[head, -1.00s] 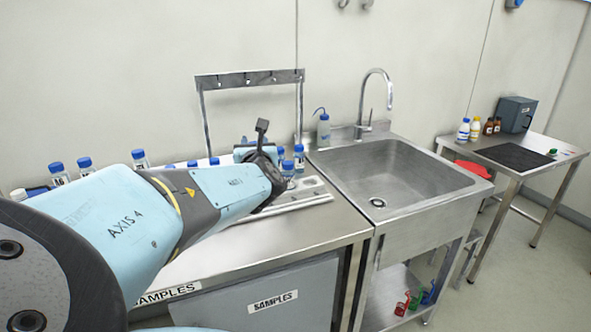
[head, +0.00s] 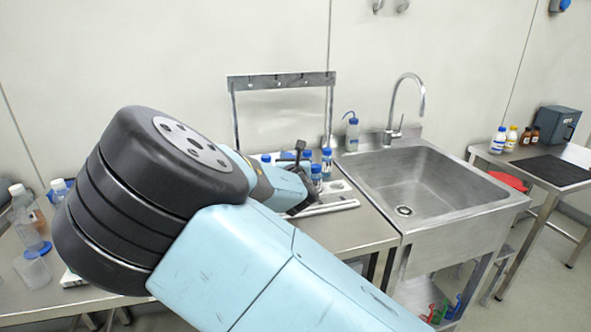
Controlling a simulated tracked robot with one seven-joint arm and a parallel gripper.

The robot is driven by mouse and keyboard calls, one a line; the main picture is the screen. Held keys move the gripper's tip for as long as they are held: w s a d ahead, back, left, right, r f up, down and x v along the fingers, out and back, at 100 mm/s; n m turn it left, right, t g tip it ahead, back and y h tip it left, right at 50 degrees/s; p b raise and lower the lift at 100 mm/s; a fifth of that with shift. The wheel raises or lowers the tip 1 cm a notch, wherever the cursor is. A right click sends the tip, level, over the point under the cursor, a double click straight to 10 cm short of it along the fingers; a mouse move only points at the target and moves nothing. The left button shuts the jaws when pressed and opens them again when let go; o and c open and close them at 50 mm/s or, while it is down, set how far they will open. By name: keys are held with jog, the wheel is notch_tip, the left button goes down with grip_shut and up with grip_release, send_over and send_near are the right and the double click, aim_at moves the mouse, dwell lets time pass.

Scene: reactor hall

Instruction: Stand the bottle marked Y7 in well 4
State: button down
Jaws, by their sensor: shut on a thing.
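My gripper (head: 300,189) is at the right end of the bench, over the rack area, with its dark end partly hidden behind my arm. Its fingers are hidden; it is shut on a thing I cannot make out. Blue-capped bottles stand close by: one just right of the gripper (head: 316,174) and one behind it (head: 327,158). More blue caps (head: 266,158) show to the left, behind my arm. A pale rack (head: 340,188) with round openings lies right of the gripper. No Y7 mark or well number is readable here.
A steel sink (head: 420,185) is right of the bench, with a wash bottle (head: 352,132) at its back left. A metal frame (head: 282,82) stands behind the rack. Clear bottles and a beaker (head: 32,268) are at far left. My arm hides the bench's middle.

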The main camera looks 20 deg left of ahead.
jog(key=f, duration=0.2)
jog(key=w+f, duration=0.1)
jog(key=f, duration=0.1)
jog(key=c, duration=0.7)
grip_release()
jog(key=shift+s, duration=0.1)
jog(key=shift+o, duration=0.2)
jog(key=shift+s, duration=0.1)
jog(key=v, duration=1.1)
jog(key=shift+s+d, duration=0.2)
jog(key=shift+s, duration=0.15)
